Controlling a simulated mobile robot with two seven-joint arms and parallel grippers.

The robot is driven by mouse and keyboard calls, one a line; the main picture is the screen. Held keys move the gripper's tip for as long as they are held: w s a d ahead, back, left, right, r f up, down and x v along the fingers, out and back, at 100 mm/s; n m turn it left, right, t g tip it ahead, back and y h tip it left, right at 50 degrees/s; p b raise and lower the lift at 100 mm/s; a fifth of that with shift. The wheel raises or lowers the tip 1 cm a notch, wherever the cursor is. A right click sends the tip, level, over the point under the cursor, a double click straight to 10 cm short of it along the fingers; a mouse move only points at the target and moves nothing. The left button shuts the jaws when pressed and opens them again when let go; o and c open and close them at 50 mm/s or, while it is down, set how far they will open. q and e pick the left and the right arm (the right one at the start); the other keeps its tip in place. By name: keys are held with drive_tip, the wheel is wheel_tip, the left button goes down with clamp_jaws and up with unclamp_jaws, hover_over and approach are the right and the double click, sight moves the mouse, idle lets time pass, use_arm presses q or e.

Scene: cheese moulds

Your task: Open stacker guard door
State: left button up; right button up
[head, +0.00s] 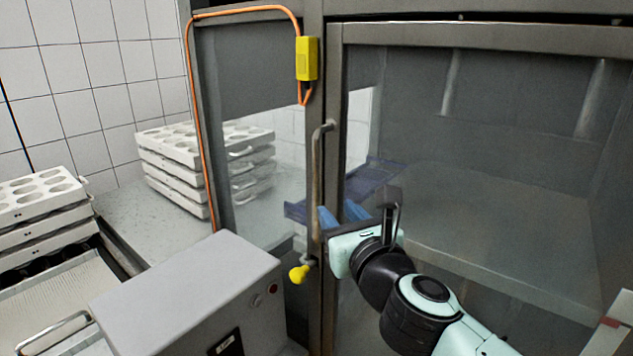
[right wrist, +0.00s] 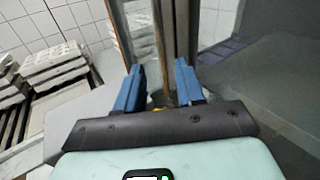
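The stacker guard door (head: 480,130) is a large clear panel in a dark metal frame, and it looks shut. Its vertical bar handle (head: 316,180) is on the door's left edge. My right gripper (head: 341,214) is at the lower part of the handle, with its blue fingers pointing at the door. In the right wrist view the gripper (right wrist: 159,88) is open, its two fingers apart, with the handle (right wrist: 159,45) showing between and beyond them. I cannot tell whether a finger touches it. A yellow knob (head: 299,274) is by the handle's lower end. My left gripper is not in view.
A yellow switch box (head: 307,58) with an orange cable is on the post above the handle. A grey control box (head: 190,290) stands at front left. Stacked white moulds (head: 165,145) stand on a counter behind. Blue trays (head: 375,180) show through the panel.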

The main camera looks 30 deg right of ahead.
sight(317, 177)
drive_tip(key=shift+m, duration=0.3)
drive_tip(key=w, duration=0.4)
drive_tip(key=w+d+r, duration=0.1)
drive_tip(key=w, duration=0.3)
drive_tip(key=w+d+p, duration=0.1)
drive_tip(key=w, duration=0.3)
drive_tip(key=shift+w+d+r, duration=0.1)
drive_tip(key=shift+d+r, duration=0.15)
drive_tip(key=shift+r, duration=0.1)
clamp_jaws()
